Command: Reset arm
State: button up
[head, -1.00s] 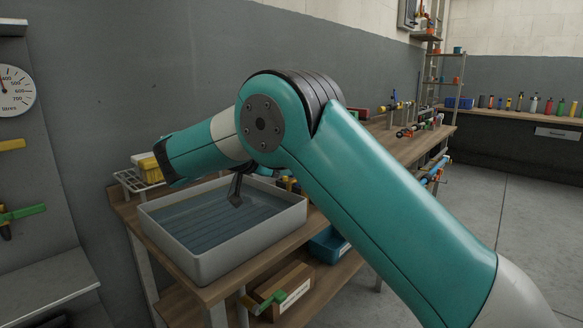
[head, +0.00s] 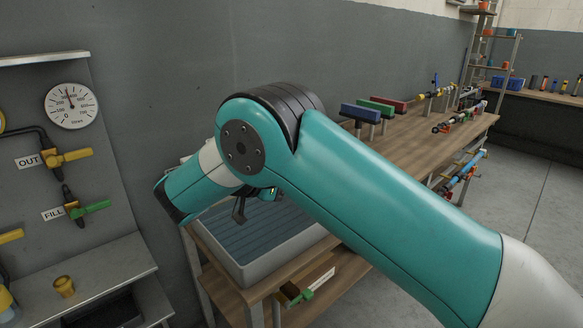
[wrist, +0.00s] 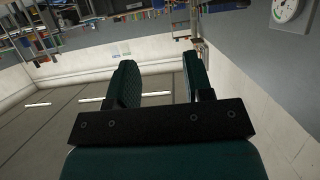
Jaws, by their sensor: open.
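My gripper (wrist: 160,88) shows in the wrist view with its two dark green fingers apart and nothing between them. In the head view my teal arm is folded across the middle, and only a dark part of the gripper shows below the elbow. That part is over or in front of the grey water tray (head: 262,262); I cannot tell its height above it. The arm hides part of the tray and bench.
A wooden bench (head: 412,143) runs back to the right, with blue, green and red blocks (head: 375,107) on stands. At left, a panel holds a dial (head: 71,106), a yellow valve handle (head: 70,158) and a green one (head: 92,208).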

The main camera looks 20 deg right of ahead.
jog(key=shift+s+a+r, duration=0.1)
jog(key=shift+a, duration=0.15)
dwell(0.4)
jog(key=s+a+r+n+g+y, duration=0.1)
jog(key=s+n+y, duration=0.4)
jog(key=s, duration=0.6)
jog(key=s+a+r+n+g+y, duration=0.2)
jog(key=s+r+n+y, duration=0.3)
jog(key=s+n, duration=0.4)
jog(key=s+a+r+n+g+y, duration=0.1)
jog(key=s+a+r+n+y, duration=0.1)
jog(key=s+n+y, duration=0.5)
jog(key=s+r, duration=0.1)
jog(key=s, duration=0.5)
jog(key=shift+s+a, duration=0.2)
jog(key=shift+a, duration=0.2)
